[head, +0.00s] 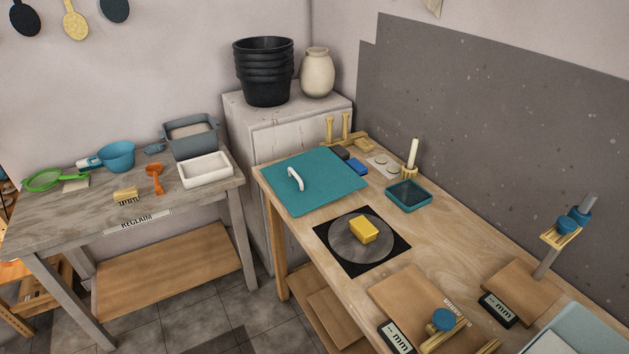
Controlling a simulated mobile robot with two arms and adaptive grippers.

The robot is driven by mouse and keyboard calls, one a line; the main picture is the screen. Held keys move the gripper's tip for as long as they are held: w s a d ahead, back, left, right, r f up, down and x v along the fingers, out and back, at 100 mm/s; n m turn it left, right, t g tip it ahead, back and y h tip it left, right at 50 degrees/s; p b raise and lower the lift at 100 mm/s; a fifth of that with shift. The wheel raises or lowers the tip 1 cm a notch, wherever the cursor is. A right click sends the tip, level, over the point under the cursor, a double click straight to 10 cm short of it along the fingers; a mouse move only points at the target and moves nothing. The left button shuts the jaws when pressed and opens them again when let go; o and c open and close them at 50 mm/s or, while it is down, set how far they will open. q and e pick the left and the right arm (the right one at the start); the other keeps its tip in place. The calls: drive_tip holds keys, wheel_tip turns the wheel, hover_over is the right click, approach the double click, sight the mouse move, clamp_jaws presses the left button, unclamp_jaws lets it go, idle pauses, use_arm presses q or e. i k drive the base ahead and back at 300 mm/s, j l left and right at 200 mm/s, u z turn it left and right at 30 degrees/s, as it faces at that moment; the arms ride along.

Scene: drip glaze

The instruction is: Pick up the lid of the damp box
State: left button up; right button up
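A flat teal lid (327,189) with a white arched handle (295,179) lies at the far left end of the wooden workbench. The handle stands up near the lid's left side. I cannot tell whether a box is under the lid. Neither of my grippers is in view.
A black square mat with a grey disc (353,252) and a yellow sponge (364,229) lies in front of the lid. A small teal tray (408,194) and a blue block (357,166) are right of it. A grey RECLAIM table (85,227) stands left, across a floor gap.

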sight(305, 182)
drive_tip(key=i+j+z, duration=0.3)
drive_tip(key=j+z, duration=0.35)
drive_tip(key=i+j+z, duration=0.15)
drive_tip(key=j+z, duration=0.45)
drive_tip(key=j, duration=0.2)
drive_tip(key=i, duration=0.05)
